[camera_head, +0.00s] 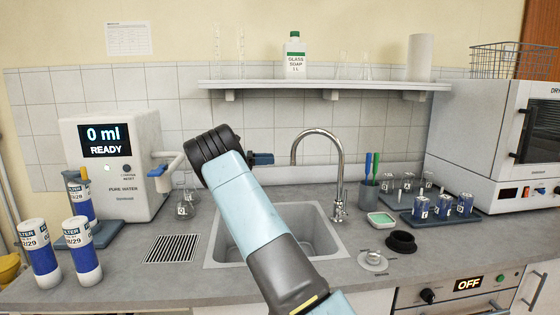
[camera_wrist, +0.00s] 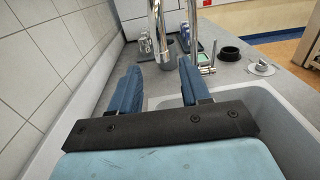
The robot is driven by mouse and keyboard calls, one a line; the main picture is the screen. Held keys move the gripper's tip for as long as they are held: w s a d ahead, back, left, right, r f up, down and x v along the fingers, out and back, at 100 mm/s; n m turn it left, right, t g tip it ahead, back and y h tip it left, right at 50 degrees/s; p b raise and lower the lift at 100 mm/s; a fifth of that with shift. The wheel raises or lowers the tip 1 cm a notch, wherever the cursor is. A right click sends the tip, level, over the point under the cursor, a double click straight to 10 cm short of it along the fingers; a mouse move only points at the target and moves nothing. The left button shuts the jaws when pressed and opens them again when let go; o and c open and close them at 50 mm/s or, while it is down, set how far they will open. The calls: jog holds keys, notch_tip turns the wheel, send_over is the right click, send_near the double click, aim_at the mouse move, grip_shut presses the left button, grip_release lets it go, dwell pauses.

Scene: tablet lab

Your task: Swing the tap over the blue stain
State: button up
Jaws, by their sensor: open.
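The chrome gooseneck tap (camera_head: 341,165) stands behind the right part of the sink (camera_head: 325,235), its spout arching to the left. My gripper (camera_head: 263,158) is left of the spout end, at about its height. In the wrist view my gripper (camera_wrist: 160,78) is open, with its two blue fingers apart and nothing between them. The tap's spout (camera_wrist: 165,52) shows just beyond the fingertips, in line with the gap. I cannot make out any blue stain; my arm hides part of the basin.
A water dispenser (camera_head: 115,165) stands left, with filter cartridges (camera_head: 75,245) before it. Right of the sink are a brush cup (camera_head: 368,195), a green sponge dish (camera_head: 381,219), a black ring (camera_head: 401,242) and a beaker tray (camera_head: 450,217). A shelf (camera_head: 325,85) runs above.

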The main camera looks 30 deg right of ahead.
jog(key=shift+v, duration=1.7)
